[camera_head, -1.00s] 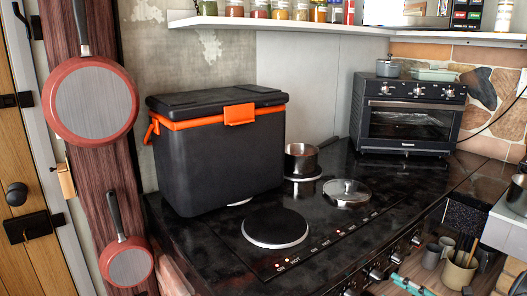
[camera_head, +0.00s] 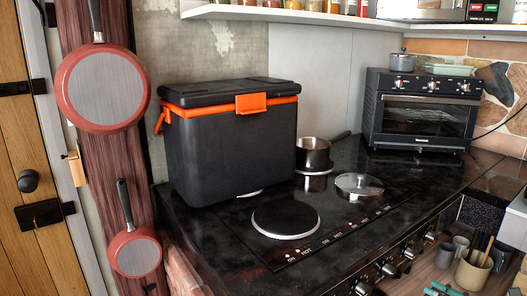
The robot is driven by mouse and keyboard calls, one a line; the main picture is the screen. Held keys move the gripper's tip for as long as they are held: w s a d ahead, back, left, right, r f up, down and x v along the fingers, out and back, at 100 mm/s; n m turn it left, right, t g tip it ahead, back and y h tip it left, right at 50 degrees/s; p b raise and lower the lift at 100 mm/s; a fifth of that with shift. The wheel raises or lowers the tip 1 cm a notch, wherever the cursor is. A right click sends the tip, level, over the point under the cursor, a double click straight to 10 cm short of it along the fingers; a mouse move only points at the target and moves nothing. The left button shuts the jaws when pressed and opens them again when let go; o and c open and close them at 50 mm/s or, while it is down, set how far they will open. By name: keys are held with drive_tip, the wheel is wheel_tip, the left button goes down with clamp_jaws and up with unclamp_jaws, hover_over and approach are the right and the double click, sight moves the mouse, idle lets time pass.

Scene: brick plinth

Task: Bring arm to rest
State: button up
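My arm and my gripper do not show in the head view, so I cannot see how the gripper stands or whether it holds anything. The view takes in a black cooktop (camera_head: 225,238). On it stands a black cooler box (camera_head: 235,150) with an orange latch and orange trim, its lid down.
A small pot (camera_head: 313,155) and a glass lid (camera_head: 359,186) sit on the cooktop. A toaster oven (camera_head: 421,112) stands at the back right under a white shelf (camera_head: 330,17). Two red pans (camera_head: 103,88) hang at left beside a wooden door (camera_head: 25,150). The front burner (camera_head: 285,217) is bare.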

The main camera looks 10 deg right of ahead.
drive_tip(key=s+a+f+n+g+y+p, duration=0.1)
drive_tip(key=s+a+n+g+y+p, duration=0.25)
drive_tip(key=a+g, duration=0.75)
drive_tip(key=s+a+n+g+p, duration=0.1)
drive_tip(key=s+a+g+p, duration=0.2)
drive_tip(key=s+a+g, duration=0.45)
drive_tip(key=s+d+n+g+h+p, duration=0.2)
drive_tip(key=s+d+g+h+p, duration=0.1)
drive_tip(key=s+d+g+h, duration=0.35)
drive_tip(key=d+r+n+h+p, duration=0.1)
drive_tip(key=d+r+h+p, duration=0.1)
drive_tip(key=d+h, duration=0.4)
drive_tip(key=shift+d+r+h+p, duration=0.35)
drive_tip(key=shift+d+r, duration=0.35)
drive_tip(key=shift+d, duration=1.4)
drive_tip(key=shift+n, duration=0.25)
